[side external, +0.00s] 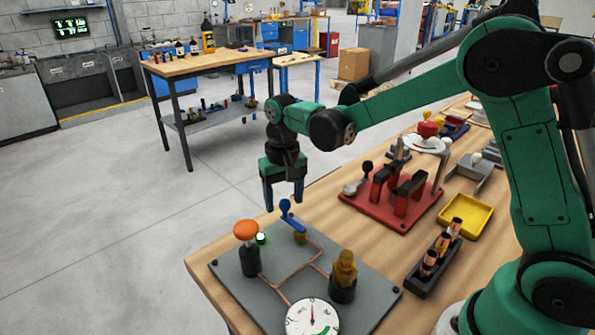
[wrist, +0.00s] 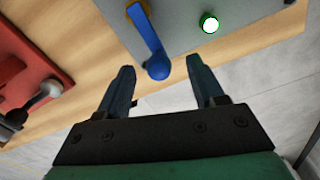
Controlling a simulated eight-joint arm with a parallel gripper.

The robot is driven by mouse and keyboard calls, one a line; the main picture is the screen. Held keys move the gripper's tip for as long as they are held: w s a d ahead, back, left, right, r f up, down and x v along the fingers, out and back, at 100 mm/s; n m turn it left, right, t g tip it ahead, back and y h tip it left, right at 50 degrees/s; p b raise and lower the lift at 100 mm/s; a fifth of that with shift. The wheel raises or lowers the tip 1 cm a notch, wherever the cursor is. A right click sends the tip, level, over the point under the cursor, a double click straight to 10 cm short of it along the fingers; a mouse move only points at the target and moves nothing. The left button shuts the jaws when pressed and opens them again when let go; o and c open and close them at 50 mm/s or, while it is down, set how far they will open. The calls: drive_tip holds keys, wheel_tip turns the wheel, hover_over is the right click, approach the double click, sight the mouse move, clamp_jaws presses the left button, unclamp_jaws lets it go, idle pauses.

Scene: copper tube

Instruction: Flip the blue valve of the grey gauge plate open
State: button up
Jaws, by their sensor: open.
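The grey gauge plate (side external: 230,272) lies at the near end of the wooden table. Its blue valve handle (side external: 291,217) sits at the plate's far edge, on a brass body (side external: 300,237), with its round knob end pointing up and away. My gripper (side external: 284,205) is just behind and above the handle, fingers pointing down. In the wrist view the gripper (wrist: 163,75) is open and empty, and the blue handle (wrist: 147,35) reaches down so its knob lies between the two fingertips. I cannot tell whether the fingers touch it. The grey plate (wrist: 185,18) shows there too.
On the plate stand an orange mushroom knob (side external: 246,230), a brass valve (side external: 344,275), a white dial gauge (side external: 312,317) and a lit green-white lamp (side external: 261,238). A red plate with clamps (side external: 385,212), a yellow tray (side external: 466,213) and a black holder with copper tubes (side external: 433,262) lie further right.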

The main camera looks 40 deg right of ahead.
sight(284, 200)
drive_tip(key=shift+r, duration=0.1)
drive_tip(key=shift+r, duration=2.75)
drive_tip(key=shift+s+r, duration=0.25)
drive_tip(key=s+d+r+n+t, duration=0.1)
drive_tip(key=s+n+t, duration=0.2)
drive_tip(key=s+t, duration=0.4)
drive_tip(key=shift+s+d+r, duration=0.2)
drive_tip(key=shift+s+d, duration=0.1)
drive_tip(key=shift+s, duration=1.85)
